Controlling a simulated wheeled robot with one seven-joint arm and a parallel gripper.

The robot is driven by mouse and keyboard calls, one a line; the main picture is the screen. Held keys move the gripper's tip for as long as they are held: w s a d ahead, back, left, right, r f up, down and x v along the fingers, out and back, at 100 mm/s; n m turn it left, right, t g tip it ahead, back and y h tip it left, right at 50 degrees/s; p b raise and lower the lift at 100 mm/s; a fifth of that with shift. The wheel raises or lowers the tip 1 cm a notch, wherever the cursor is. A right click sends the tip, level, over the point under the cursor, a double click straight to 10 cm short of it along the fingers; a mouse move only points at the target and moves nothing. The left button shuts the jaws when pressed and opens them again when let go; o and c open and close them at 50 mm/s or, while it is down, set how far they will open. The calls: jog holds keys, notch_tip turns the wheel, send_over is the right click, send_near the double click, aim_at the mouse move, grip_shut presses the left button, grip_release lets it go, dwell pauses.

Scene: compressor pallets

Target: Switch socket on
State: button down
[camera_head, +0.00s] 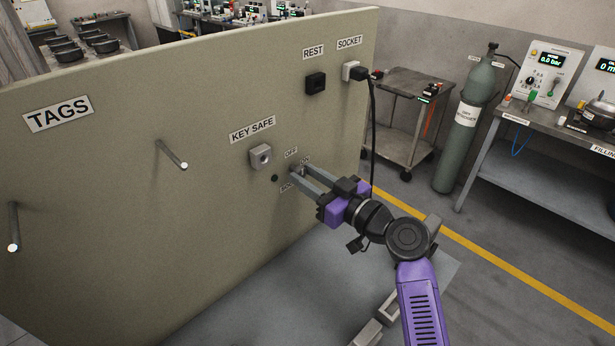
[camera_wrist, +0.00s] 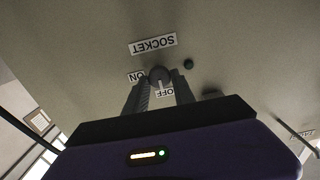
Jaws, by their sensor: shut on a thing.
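The socket switch is a small round dark knob (camera_wrist: 160,74) on the upright board. In the wrist view its pale pointer mark points towards the OFF label (camera_wrist: 165,92), with the ON label (camera_wrist: 136,77) to one side. My gripper (camera_head: 297,171) reaches to the board, and its two grey fingers are shut on the knob, one on each side. In the head view the fingers hide most of the knob and partly cover the labels by it. A dark round indicator (camera_head: 274,178) sits beside the knob and looks unlit; it also shows in the wrist view (camera_wrist: 188,63).
Above on the board (camera_head: 110,190) are a white socket (camera_head: 348,71) with a black plug (camera_head: 359,74) and hanging cable, a black REST holder (camera_head: 316,83) and a key safe (camera_head: 260,157). Pegs (camera_head: 172,155) stick out at left. A cart (camera_head: 405,110) and gas cylinder (camera_head: 468,125) stand at right.

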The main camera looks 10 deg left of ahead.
jog(key=shift+m, duration=0.3)
jog(key=m+b, duration=0.2)
jog(key=m, duration=0.1)
jog(key=shift+f+m, duration=0.15)
jog(key=shift+m, duration=0.15)
jog(key=m, duration=0.4)
jog(key=shift+m, duration=0.3)
jog(key=m+p, duration=0.1)
jog(key=m, duration=0.3)
jog(key=shift+w+d, duration=0.1)
jog(key=m+p, duration=0.1)
jog(key=m, duration=0.4)
jog(key=shift+p, duration=0.3)
jog(key=shift+f, duration=0.1)
jog(key=c, duration=1.1)
grip_release()
jog(key=shift+o, duration=0.2)
